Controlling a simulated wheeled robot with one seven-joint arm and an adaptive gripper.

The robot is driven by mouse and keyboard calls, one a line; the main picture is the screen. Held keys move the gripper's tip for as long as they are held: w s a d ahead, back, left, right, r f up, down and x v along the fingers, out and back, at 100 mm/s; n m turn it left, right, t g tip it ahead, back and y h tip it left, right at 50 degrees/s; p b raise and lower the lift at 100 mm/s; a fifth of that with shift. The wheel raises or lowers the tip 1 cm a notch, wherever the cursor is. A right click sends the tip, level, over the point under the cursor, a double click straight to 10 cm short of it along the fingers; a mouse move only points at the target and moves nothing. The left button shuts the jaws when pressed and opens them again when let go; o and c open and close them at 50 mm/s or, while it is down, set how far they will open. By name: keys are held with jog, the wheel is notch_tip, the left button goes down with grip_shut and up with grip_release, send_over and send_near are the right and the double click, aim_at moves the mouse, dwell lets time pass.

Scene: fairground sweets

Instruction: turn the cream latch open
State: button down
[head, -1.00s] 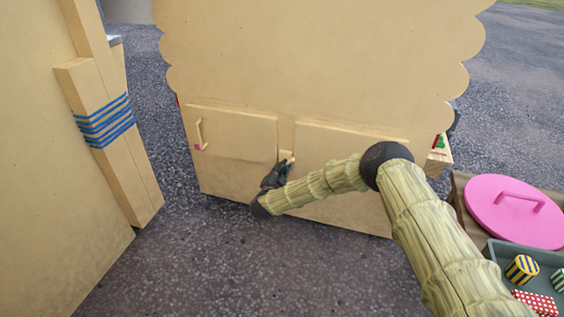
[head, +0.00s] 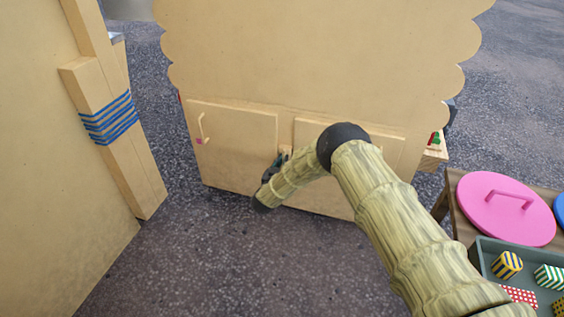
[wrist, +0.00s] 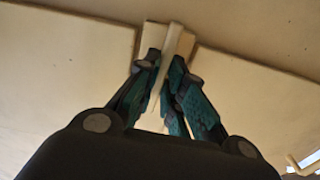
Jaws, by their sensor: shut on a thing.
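The cream latch (wrist: 173,43) is a slim bar on a small cream block at the gap between two cabinet doors. In the wrist view it runs roughly lengthwise between my fingers, slightly tilted. My gripper (wrist: 165,75) is shut on the latch, with a dark green finger on each side. In the head view my gripper (head: 277,163) is at the gap between the left door (head: 235,140) and the right door (head: 380,140). There my gripper and arm hide most of the latch. Both doors look closed.
The left door has a cream handle (head: 201,127) with a pink spot below. A cream post (head: 112,130) with blue cord stands at left. At right are a pink lid (head: 490,215) on a wooden stand and a grey tray (head: 480,257) of patterned sweets. Paved ground in front is open.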

jog(key=shift+s+f+n, duration=0.1)
jog(key=shift+f+n, duration=0.05)
jog(key=shift+n, duration=0.25)
jog(key=c, duration=1.5)
grip_release()
jog(key=v, duration=1.2)
